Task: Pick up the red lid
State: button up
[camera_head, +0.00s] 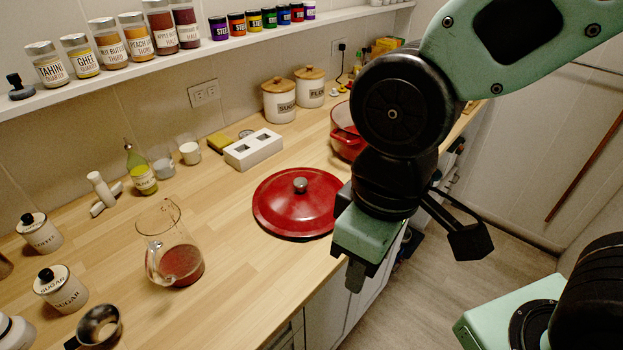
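The red lid (285,212) lies flat on the wooden counter, left of my arm. It is round and glossy with a small silver knob (300,185) on top. Its right edge is partly hidden behind my arm.
A red pot (344,133) stands behind the lid, partly hidden by my arm. A white block with openings (254,149) and canisters (279,103) stand behind. A glass pitcher (172,250) stands left of the lid. A shelf of jars (107,48) runs along the wall.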

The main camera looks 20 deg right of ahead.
aim_at(295, 202)
jog(key=z, duration=0.45)
jog(key=i+l, duration=0.2)
jog(key=i+l+u, duration=0.15)
jog(key=u, duration=1.8)
